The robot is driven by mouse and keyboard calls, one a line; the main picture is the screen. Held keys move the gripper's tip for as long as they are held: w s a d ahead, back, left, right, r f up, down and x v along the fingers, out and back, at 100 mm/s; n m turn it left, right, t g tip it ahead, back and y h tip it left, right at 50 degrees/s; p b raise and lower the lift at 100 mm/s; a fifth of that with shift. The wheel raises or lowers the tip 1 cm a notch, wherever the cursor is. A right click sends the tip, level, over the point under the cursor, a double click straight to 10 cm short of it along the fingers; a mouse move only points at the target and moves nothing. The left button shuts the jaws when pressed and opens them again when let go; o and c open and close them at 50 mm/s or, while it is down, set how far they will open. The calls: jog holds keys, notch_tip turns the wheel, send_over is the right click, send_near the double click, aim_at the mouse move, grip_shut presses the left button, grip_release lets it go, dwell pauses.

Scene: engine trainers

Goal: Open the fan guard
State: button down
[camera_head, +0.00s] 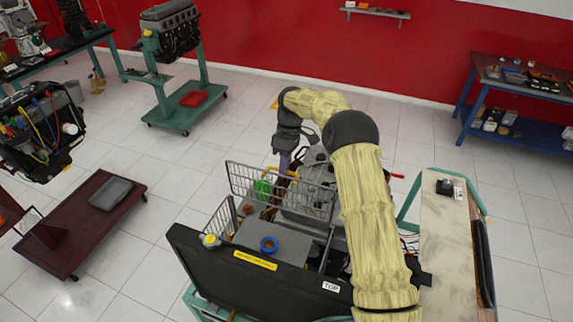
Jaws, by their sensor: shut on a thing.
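The fan guard (245,180) is a grey wire-mesh panel on the engine trainer in the middle of the view. It stands upright, with its right part close to my arm. A smaller mesh panel (222,219) stands to its left, nearer the radiator; I cannot tell whether the two are joined. My gripper (285,164) points down at the guard's top edge, near its middle, and is shut on it. The fingertips are small and partly lost against the engine, so the exact grip point is unclear. My arm hides the right side of the engine.
A black radiator (215,268) with a yellow label stands in front of the guard. A grey cover (272,243) with a blue ring lies between them. A bench panel (444,240) stands right of my arm. Clear tiled floor (165,215) lies to the left.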

jog(key=shift+s+f, duration=0.2)
jog(key=shift+f, duration=0.2)
jog(key=c, duration=1.5)
grip_release()
jog(key=shift+w, duration=0.1)
jog(key=shift+w+a, duration=0.1)
jog(key=shift+v, duration=6)
